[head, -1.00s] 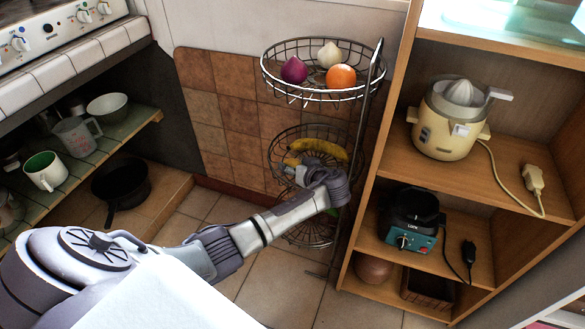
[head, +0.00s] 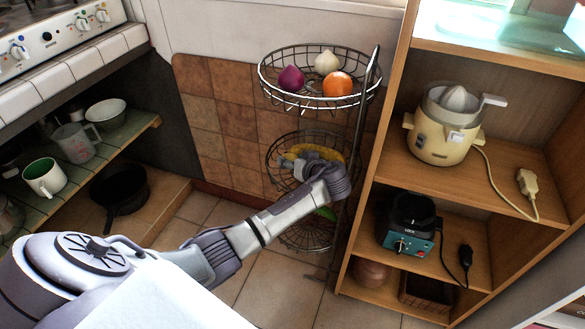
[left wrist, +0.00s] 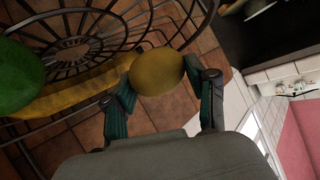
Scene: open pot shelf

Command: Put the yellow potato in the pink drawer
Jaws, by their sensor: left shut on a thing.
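The yellow potato (left wrist: 157,72) is between the fingers of my left gripper (left wrist: 160,90) in the left wrist view, and the gripper is shut on it. In the head view my left gripper (head: 300,170) is at the middle basket (head: 318,133) of the wire rack, and I cannot clearly make out the potato there. Yellow bananas (head: 322,151) lie in that basket; they also show behind the potato in the left wrist view (left wrist: 80,88). A pink surface (left wrist: 300,135) shows at the right of the left wrist view; I cannot tell whether it is the drawer. My right gripper is not in view.
The top basket (head: 318,103) holds an onion, a garlic bulb and an orange. A green item (left wrist: 18,75) is close to the bananas. A wooden shelf (head: 395,165) with a juicer (head: 445,135) and a teal appliance (head: 408,225) stands right of the rack. Floor tiles are open below.

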